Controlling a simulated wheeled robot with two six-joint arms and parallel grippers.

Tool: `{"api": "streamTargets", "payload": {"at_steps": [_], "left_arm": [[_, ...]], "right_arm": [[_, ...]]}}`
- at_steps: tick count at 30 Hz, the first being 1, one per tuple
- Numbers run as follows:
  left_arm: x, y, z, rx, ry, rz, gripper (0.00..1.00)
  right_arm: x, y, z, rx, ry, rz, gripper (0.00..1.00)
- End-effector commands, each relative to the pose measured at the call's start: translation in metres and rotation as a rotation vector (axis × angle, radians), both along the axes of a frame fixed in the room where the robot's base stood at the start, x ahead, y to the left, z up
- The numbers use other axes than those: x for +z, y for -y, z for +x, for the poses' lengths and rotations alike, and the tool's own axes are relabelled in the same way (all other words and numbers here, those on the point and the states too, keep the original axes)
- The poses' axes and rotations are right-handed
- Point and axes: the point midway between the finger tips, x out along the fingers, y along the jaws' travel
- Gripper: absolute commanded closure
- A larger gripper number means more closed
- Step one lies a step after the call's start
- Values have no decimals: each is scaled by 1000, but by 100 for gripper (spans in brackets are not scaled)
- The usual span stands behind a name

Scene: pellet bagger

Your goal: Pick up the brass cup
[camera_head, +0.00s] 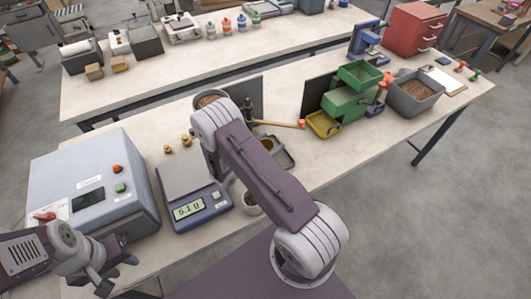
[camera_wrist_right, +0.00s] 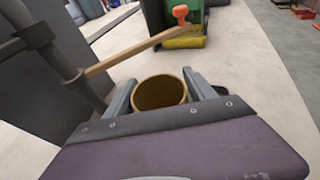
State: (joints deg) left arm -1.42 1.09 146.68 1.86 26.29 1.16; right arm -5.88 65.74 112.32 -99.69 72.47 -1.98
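The brass cup (camera_wrist_right: 160,93) shows in the right wrist view with its open rim towards the camera. In the head view a small part of it (camera_head: 267,145) shows beside my right arm, at the grey tray. My right gripper (camera_wrist_right: 159,84) has a finger on either side of the cup, very close to its wall. I cannot tell if they press on it; the cup's lower part is hidden. In the head view my arm hides the right gripper. My left gripper (camera_head: 118,277) is at the lower left, fingers apart and empty, away from the cup.
A scale (camera_head: 190,193) and a grey-blue machine (camera_head: 95,180) stand to the left. Green bins (camera_head: 347,103), a yellow tray (camera_head: 323,125) and a grey pellet bin (camera_head: 414,95) are to the right.

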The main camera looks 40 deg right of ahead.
Motion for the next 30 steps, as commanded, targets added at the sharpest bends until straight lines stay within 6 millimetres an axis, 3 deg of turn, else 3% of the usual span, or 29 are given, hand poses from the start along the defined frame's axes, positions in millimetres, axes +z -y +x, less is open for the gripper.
{"api": "streamTargets", "payload": {"at_steps": [1,5,14,19,22,30], "left_arm": [[0,0,0,0,0,0,64],[0,0,0,0,0,0,64],[0,0,0,0,0,0,64],[-2,0,0,0,0,0,64],[-4,0,0,0,0,0,64],[-10,0,0,0,0,0,64]], "right_arm": [[0,0,0,0,0,0,53],[0,0,0,0,0,0,89],[3,0,0,0,0,1,90],[22,0,0,0,3,1,90],[44,0,1,-1,6,2,90],[78,-5,-64,1,-1,0,90]]}}
